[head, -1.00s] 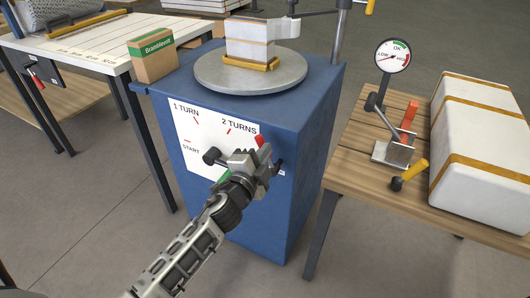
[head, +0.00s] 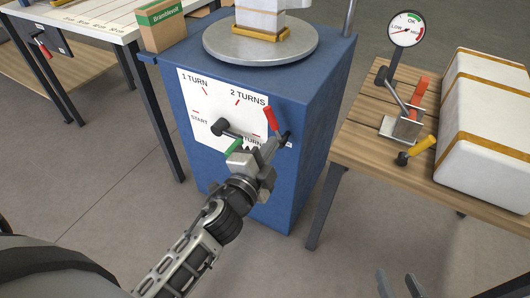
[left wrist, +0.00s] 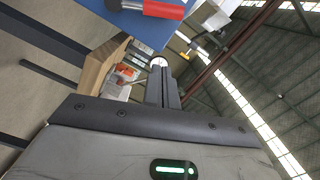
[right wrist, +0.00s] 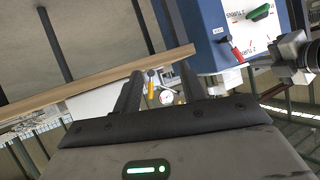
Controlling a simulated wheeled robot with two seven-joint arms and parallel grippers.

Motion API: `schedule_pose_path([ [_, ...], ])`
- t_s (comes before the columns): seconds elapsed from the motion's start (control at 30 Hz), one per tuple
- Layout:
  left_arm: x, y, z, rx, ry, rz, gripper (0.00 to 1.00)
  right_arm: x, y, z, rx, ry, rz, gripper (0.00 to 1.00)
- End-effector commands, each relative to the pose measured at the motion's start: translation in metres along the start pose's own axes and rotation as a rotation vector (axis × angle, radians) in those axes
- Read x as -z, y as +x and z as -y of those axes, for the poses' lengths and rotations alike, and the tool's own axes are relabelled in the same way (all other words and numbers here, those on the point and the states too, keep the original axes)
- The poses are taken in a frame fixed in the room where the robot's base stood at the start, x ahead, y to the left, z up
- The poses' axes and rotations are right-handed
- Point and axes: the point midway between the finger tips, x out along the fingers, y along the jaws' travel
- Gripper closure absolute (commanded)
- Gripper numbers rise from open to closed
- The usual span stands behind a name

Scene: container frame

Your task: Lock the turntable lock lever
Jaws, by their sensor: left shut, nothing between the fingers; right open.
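The lock lever has a red handle (head: 270,120) that leans up and left from a dark pivot on the front of the blue turntable cabinet (head: 325,110). The red handle also shows at the top of the left wrist view (left wrist: 163,9) and in the right wrist view (right wrist: 236,53). My left gripper (head: 272,147) is shut and empty, just below the red handle; whether it touches the lever I cannot tell. My right gripper (head: 396,281) is open and empty at the bottom right, well away from the lever.
A crank with a green grip (head: 234,145) sits on the dial panel left of my left gripper. The round turntable (head: 262,46) carries a white strapped block. A wooden table (head: 350,150) on the right holds a gauge, a clamp and a white case.

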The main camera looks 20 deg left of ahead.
Motion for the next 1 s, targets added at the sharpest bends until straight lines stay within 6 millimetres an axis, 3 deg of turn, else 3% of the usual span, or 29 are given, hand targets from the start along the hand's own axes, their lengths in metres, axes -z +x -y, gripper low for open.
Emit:
schedule_pose_path([
  [0.2,0.000,-0.019,0.000,0.000,0.000,0.000,1.00,-0.007,0.003,-0.001,0.001,0.001,0.015,0.59],
  [0.77,0.000,-0.021,0.001,-0.003,-0.009,0.001,1.00,-0.001,0.005,0.000,0.004,-0.003,0.005,0.59],
  [0.87,0.001,-0.030,0.003,-0.044,-0.109,0.022,1.00,0.011,-0.001,0.001,0.003,-0.005,0.007,0.59],
  [0.93,0.001,-0.044,0.003,-0.106,-0.259,0.056,1.00,0.022,-0.008,0.003,0.002,-0.005,0.014,0.59],
  [1.0,0.003,-0.063,0.000,-0.189,-0.454,0.107,1.00,0.020,-0.011,0.002,-0.005,-0.006,0.049,0.59],
])
